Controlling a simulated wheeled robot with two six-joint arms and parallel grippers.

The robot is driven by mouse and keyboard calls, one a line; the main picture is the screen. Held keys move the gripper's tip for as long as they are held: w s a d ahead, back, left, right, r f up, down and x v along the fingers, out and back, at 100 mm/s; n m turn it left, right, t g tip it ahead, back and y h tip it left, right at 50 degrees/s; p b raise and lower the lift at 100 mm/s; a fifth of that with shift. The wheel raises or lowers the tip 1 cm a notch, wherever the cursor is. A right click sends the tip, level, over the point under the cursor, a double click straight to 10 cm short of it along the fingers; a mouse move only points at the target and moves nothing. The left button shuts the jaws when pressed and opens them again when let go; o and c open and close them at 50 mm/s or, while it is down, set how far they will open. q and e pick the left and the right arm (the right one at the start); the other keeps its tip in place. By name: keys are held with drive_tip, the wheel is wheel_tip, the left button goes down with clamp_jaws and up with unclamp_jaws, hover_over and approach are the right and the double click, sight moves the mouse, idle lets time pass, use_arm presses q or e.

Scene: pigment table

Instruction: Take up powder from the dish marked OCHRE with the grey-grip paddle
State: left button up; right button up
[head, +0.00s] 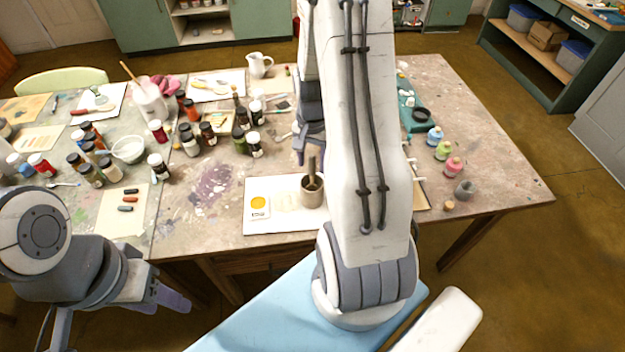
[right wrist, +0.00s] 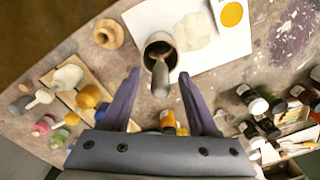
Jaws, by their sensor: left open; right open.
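A round patch of yellow-ochre powder (head: 259,202) lies on the left of a white board (head: 285,224), with a small label by it too small to read. It also shows at the top of the right wrist view (right wrist: 231,14). A brown cup (head: 312,195) stands on the board's right, with a grey-handled tool (right wrist: 160,78) upright in it; its lower end is hidden inside. My right gripper (right wrist: 158,74) is open and empty, its fingers either side of the handle in the picture, apart from it. My left gripper (head: 172,298) is open and empty in front of the table.
Several bottles and jars (head: 190,140) crowd the table left of and behind the board. A white pitcher (head: 259,65) stands at the back. Coloured bottles (head: 443,150) and a small grey pot (head: 464,189) stand at the right. My right arm hides the table's middle.

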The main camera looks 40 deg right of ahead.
drive_tip(key=shift+f, duration=0.3)
clamp_jaws()
drive_tip(key=shift+r, duration=0.1)
wheel_tip(320, 180, up, 10)
drive_tip(key=shift+b, duration=0.35)
